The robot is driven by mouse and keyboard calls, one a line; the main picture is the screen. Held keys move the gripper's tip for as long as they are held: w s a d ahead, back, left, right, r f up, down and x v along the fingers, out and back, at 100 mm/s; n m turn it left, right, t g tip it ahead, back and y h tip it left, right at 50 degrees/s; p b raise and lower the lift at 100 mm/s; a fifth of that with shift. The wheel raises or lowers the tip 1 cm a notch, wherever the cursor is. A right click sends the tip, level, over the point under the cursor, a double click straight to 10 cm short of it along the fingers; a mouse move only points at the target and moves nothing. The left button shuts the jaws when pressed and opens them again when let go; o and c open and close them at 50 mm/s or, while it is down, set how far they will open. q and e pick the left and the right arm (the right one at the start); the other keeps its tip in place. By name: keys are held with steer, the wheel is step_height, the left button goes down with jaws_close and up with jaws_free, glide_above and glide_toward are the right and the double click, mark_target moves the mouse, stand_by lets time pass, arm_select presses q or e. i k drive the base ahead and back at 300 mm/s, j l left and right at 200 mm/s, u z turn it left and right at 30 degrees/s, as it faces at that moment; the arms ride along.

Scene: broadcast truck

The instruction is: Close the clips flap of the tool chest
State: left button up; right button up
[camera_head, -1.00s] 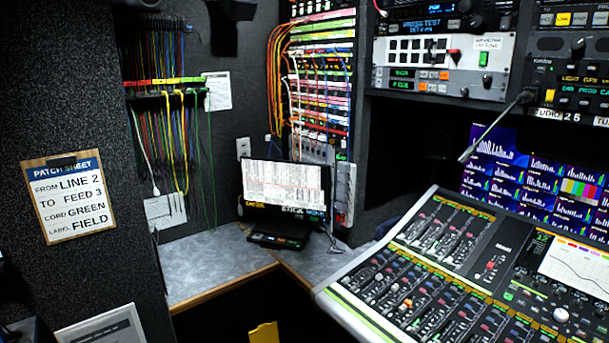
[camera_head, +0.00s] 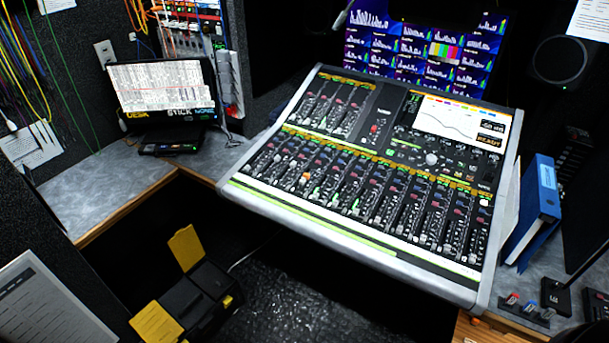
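A black and yellow tool chest (camera_head: 205,297) stands low, under the desk level, at the lower left of the head view. One yellow flap (camera_head: 186,247) stands raised at its far side. Another yellow flap or lid panel (camera_head: 156,324) is at its near left, partly cut by the bottom edge; I cannot tell whether it is open. A small yellow latch (camera_head: 228,300) shows on its right side. No lettering on the flaps is readable, so I cannot tell which is the clips flap. Neither of my grippers is in view.
A grey desk (camera_head: 110,182) with a wooden edge lies beyond the chest, bearing a laptop-like screen (camera_head: 162,95). A large mixing console (camera_head: 365,180) overhangs to the right. A dark panel with a paper sheet (camera_head: 50,305) stands left. Dark textured floor (camera_head: 300,300) lies right of the chest.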

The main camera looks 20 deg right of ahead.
mark_target(185, 245)
steer(key=i+z, duration=0.2)
steer(key=i, duration=0.55)
steer(key=i+z, duration=0.2)
steer(key=i, duration=0.6)
steer(key=j, duration=0.1)
